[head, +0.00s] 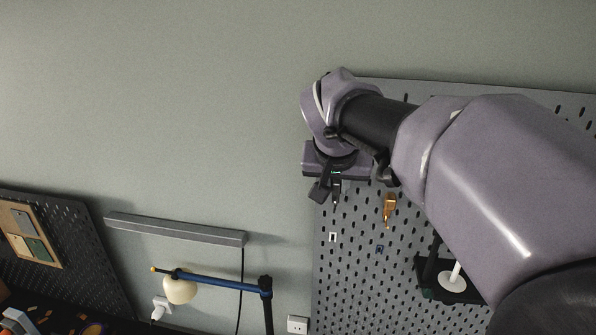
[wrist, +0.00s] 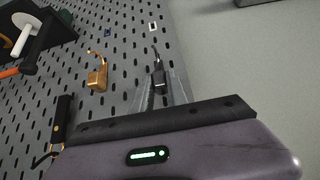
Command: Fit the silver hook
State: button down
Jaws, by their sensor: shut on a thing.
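My gripper (head: 328,192) is at the upper left of the grey pegboard in the head view, its jaws pointing down. In the wrist view my gripper (wrist: 161,92) is shut on a small dark-looking hook, which I take to be the silver hook (wrist: 158,76). Its thin tip points up the picture toward a white-outlined mark (wrist: 153,27) on the board. That white mark (head: 333,237) lies below my gripper in the head view. The fingers hide part of the hook, and I cannot tell whether it touches the board.
A brass hook (head: 389,208) hangs on the pegboard (head: 350,290) right of my gripper. A blue-outlined mark (head: 379,249) is below it. A black holder (head: 445,290) with a white object is lower right. A black-handled item (wrist: 61,119) is at left in the wrist view.

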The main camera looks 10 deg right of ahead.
jog(key=shift+w+d, duration=0.1)
jog(key=shift+w, duration=0.25)
jog(key=shift+f+b, duration=0.3)
jog(key=shift+f, duration=0.05)
jog(key=c, duration=1.2)
grip_release()
jog(key=shift+c, duration=0.2)
